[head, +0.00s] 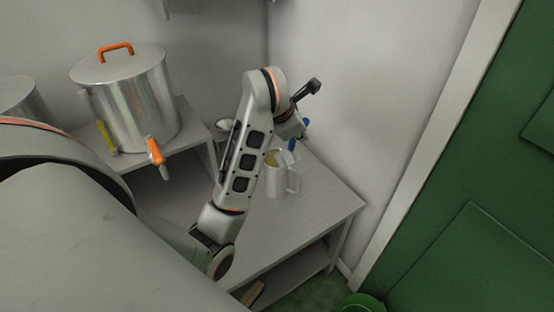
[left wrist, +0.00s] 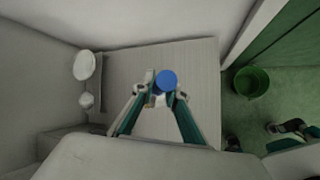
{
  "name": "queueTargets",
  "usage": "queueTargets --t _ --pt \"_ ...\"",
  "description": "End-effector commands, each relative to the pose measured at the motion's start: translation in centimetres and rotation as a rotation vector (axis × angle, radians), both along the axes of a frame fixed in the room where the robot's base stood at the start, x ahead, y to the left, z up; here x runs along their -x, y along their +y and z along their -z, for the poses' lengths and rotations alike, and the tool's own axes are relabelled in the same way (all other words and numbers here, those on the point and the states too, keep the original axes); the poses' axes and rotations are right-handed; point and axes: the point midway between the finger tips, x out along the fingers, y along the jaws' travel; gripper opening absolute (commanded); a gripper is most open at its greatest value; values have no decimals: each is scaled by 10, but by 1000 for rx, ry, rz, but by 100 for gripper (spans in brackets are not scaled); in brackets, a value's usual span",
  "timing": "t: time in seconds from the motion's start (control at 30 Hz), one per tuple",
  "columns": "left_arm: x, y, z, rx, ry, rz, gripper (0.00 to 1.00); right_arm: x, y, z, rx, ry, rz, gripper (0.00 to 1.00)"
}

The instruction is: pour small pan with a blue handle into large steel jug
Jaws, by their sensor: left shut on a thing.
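The large steel jug (head: 275,181) stands upright on the low table in the head view, its handle to the right. Yellow shows at its top; I cannot tell whether this is in the jug or the pan. My left gripper (head: 299,136) is above the jug, shut on the small pan's blue handle (head: 292,145). The pan's bowl is mostly hidden behind my arm. In the left wrist view the blue handle end (left wrist: 166,81) sits between the fingertips (left wrist: 161,97). Dark and teal parts at that view's lower right may be my right gripper; its jaws are unclear.
A big lidded steel vat (head: 128,100) with an orange-handled tap (head: 154,151) stands on a raised stand at the left. The table (head: 318,210) is bare right of the jug. A wall is close behind, and a green bucket (left wrist: 251,82) is on the floor.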

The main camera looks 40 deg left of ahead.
Motion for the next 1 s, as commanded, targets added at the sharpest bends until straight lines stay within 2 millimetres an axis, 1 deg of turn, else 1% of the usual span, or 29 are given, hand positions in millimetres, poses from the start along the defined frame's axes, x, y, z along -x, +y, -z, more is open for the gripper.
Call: queueTargets --t 0.07,0.1,0.2,0.53,0.8,0.9,1.0 --pt "3 -9 -4 -58 -23 4 0 -1 0 -5 -1 -4 0 0" --pt "5 -13 2 -87 -32 3 0 -1 0 -1 -2 -5 1 0" --pt "8 -22 11 -156 -55 3 0 -1 1 5 -4 -6 0 0" --pt "21 -57 30 -339 -124 4 0 5 0 27 -1 13 0 0" --pt "29 -77 59 -453 -163 4 0 14 0 57 5 38 -1 0" --pt "31 -85 68 -499 -179 6 0 14 -1 62 10 39 -3 0" --pt "35 -95 75 -556 -202 6 0 12 -2 62 16 33 -4 0"
